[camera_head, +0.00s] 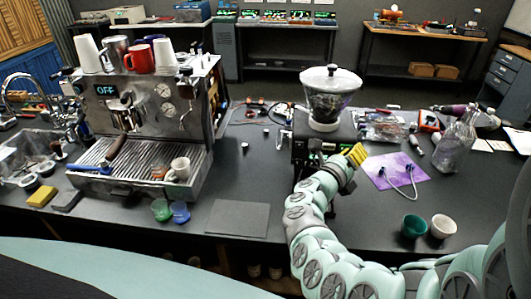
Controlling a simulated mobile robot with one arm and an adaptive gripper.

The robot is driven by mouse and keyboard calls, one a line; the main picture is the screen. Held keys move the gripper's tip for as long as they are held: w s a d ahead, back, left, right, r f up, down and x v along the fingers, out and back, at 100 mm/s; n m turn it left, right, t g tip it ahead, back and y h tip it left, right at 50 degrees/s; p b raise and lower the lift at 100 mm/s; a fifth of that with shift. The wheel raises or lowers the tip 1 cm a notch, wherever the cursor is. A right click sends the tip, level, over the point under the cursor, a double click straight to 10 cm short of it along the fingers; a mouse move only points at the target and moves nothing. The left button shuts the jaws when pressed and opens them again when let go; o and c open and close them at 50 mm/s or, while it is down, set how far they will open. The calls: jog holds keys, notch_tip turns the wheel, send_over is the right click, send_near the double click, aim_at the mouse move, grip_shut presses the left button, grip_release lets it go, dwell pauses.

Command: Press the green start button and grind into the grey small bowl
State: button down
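The coffee grinder (303,135) stands right of the espresso machine, with a clear lidded hopper (330,88) of dark beans on top. My arm reaches up from the lower right, and my gripper (352,158) is at the lower right of the grinder's front, partly covering it. Yellow parts show at the gripper's end. I cannot tell whether its fingers are open or shut, or whether they touch the grinder. I cannot make out the green start button. A pale small bowl (444,227), possibly the grey one, stands at the right front beside a dark green cup (414,226).
The espresso machine (150,120) fills the left, its display reading OFF. Green and blue cups (170,211) and a flat grey mat (238,218) lie in front. A purple sheet (398,170) with a cable and a glass bottle (455,145) stand right of my gripper.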

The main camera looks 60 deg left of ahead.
jog(key=shift+w+a+b, duration=0.2)
jog(key=shift+w+b, duration=0.05)
jog(key=shift+b, duration=0.1)
dwell(0.4)
dwell(0.3)
jog(key=shift+s+d, duration=0.55)
jog(key=s+d, duration=0.3)
jog(key=shift+s+d+b, duration=0.15)
jog(key=shift+d+b, duration=0.2)
jog(key=shift+d, duration=0.05)
dwell(0.9)
